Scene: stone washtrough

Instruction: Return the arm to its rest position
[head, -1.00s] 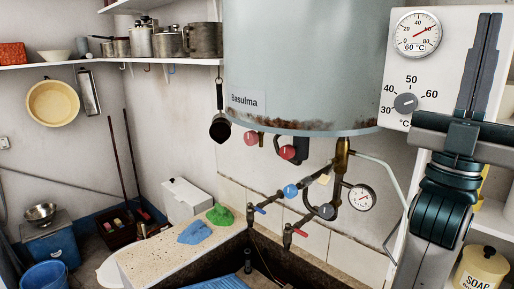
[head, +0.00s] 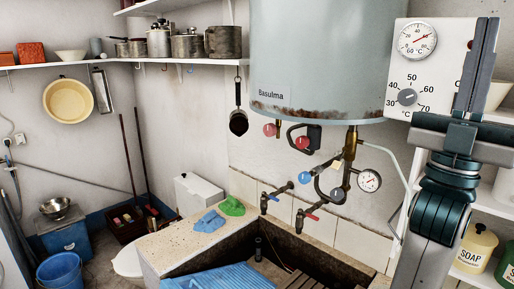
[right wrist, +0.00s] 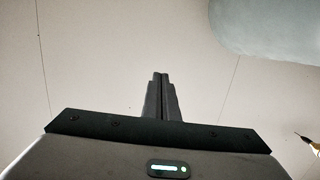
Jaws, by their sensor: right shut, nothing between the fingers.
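My right arm rises along the right side of the head view, and its gripper (head: 480,62) points upward in front of the white thermostat panel (head: 417,72). The fingers are together with nothing between them. In the right wrist view the shut fingers (right wrist: 161,82) stand against a bare pale wall, with the rounded edge of the grey boiler (right wrist: 275,28) at the upper right. In the head view the boiler (head: 318,60) hangs to the left of the gripper, apart from it. My left gripper is not in view.
Pipes with taps and a pressure gauge (head: 369,181) hang below the boiler. The stone trough (head: 190,243) stands below, with blue and green cloths on its ledge and a blue ribbed board (head: 222,278) inside. Shelves with soap bottles (head: 476,247) are at the right.

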